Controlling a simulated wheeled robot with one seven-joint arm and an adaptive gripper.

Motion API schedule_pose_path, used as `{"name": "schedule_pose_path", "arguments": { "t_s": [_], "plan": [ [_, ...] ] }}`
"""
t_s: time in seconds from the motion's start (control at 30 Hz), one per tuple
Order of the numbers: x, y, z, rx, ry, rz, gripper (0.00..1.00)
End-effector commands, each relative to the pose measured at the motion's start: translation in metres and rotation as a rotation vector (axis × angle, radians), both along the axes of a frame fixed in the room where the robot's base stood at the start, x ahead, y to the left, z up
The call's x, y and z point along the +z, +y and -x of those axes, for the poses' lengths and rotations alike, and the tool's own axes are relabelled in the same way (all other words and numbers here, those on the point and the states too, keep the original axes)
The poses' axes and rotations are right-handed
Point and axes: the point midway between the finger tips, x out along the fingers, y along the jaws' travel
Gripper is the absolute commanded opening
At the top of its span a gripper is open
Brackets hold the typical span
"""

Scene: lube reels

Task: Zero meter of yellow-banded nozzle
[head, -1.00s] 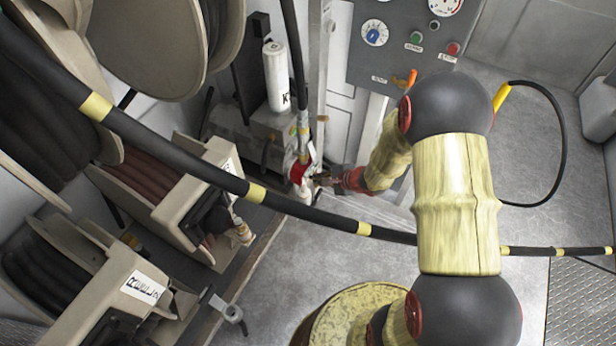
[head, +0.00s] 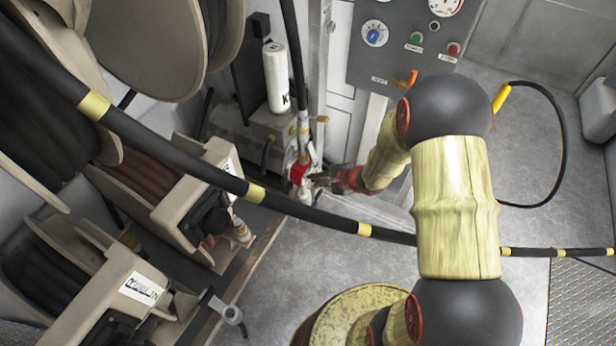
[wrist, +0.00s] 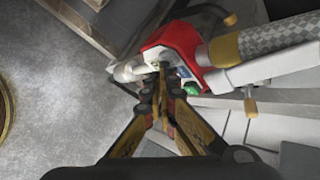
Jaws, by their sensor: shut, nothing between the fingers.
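A red and white nozzle (head: 300,173) sits low beside the wall post in the head view. In the wrist view the nozzle (wrist: 170,40) has a red body, a gold-yellow band (wrist: 225,49) where a braided grey hose joins, and a white spout pointing left. A small green button (wrist: 191,88) shows on its near side, with a dark patch beside it; I cannot read any meter figures. My gripper (wrist: 160,82) is shut and empty, its tips at the near side of the nozzle, close to the button. Contact cannot be told. The gripper (head: 318,180) also shows in the head view.
A black hose with yellow bands (head: 175,146) crosses the head view in front of the reels (head: 130,285). A grey control panel (head: 410,45) is on the wall above. A yellow drum (head: 350,318) stands below; grey floor (head: 290,265) lies open between.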

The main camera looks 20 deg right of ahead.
Motion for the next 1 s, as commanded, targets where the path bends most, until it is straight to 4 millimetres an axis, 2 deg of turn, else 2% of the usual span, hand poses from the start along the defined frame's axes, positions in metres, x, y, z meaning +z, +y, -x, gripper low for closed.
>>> {"name": "schedule_pose_path", "arguments": {
  "t_s": [0.7, 1.0],
  "plan": [
    [0.0000, 0.0028, -0.0035, 0.000, 0.000, 0.000, 0.00],
    [-0.0005, -0.0051, 0.0050, -0.002, 0.000, 0.000, 0.00]
  ]
}}
